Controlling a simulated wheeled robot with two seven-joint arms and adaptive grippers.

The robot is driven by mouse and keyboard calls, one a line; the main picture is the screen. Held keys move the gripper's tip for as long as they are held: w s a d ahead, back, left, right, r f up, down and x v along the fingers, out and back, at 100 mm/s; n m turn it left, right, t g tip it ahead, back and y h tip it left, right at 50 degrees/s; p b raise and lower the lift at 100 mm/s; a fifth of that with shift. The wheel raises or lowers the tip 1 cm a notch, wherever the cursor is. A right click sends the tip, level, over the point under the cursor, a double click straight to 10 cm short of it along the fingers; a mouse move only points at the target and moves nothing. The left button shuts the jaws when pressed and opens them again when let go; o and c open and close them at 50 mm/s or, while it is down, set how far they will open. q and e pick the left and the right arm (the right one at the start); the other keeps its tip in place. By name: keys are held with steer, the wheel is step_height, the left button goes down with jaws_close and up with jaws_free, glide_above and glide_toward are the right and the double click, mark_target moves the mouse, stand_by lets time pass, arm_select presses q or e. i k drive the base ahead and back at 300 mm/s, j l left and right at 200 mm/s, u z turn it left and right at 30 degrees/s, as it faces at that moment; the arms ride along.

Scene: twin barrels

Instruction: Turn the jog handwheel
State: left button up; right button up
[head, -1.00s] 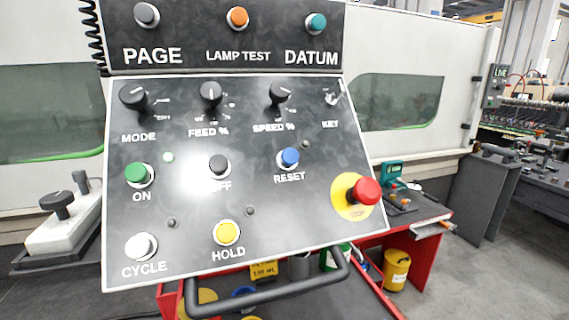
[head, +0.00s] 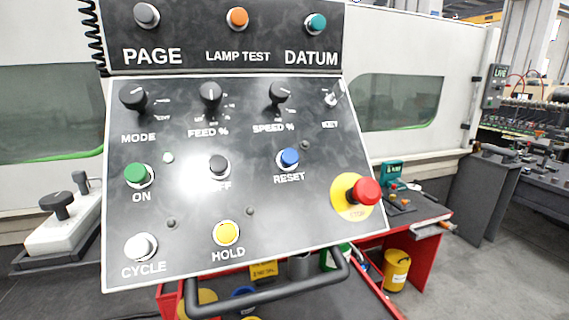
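No wheel labelled as the jog handwheel shows. A pale block with a round black knob (head: 59,204) and a smaller dark knob (head: 81,181) stands at the left, beside the panel; I cannot tell whether either knob is the jog handwheel. The dark control panel (head: 250,185) fills the middle, tilted. It carries MODE (head: 133,96), FEED % (head: 210,94) and SPEED % (head: 281,92) knobs, several push buttons and a red STOP button (head: 367,191) on a yellow surround. Neither of my grippers is in view.
A black bar handle (head: 275,294) runs below the panel's lower edge. White machine walls with windows (head: 397,102) stand behind. Grey floor is open at far right.

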mark_target(58, 202)
steer(key=u, duration=1.35)
